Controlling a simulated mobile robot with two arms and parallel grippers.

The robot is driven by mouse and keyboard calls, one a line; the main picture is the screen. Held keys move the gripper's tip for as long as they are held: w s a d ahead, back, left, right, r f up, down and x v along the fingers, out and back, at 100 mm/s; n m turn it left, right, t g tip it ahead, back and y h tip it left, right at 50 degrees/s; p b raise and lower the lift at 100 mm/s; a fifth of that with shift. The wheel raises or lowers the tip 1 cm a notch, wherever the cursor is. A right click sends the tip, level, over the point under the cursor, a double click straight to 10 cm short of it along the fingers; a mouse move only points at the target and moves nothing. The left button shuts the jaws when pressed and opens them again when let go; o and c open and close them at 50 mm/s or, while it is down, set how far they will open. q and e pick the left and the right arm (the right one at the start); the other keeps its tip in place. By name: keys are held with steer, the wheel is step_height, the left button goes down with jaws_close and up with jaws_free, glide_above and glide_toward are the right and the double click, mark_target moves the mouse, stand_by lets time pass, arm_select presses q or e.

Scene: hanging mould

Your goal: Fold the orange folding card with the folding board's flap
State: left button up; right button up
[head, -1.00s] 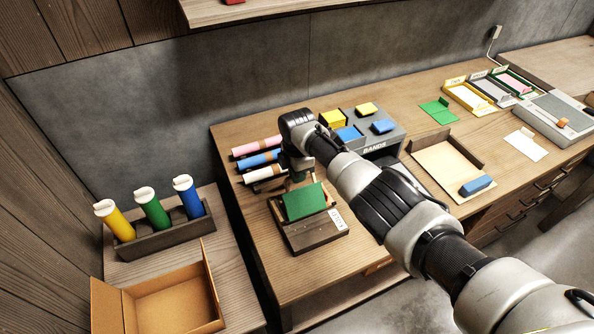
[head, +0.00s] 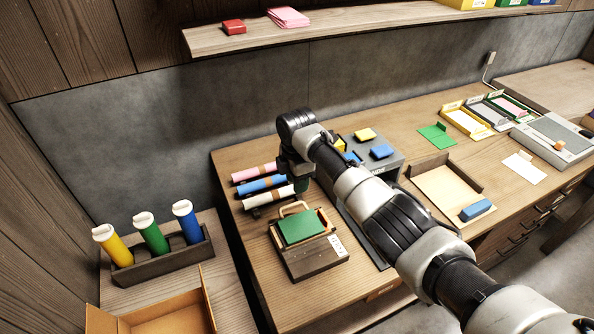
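The folding board (head: 315,262) is a dark wooden block with a white label at its right, on the bench left of my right arm. A green panel (head: 302,227), which looks like its flap, lies over the top with a tan loop handle (head: 294,208) at its far edge. A thin orange-brown edge shows beside the panel; I cannot tell whether it is the orange card, and no card shows clearly. My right gripper (head: 301,186) points down just beyond the handle, apart from it in the picture. Its fingertips are too small and dark to judge. My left gripper is not in view.
Pink, blue and white rolls (head: 262,184) lie left of my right gripper. A grey bands holder (head: 390,163) is partly behind my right arm. A tan tray (head: 446,190) with a blue block stands right. Capped tubes (head: 151,234) and an open cardboard box (head: 165,318) are at left.

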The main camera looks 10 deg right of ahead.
steer(key=shift+r, duration=1.8)
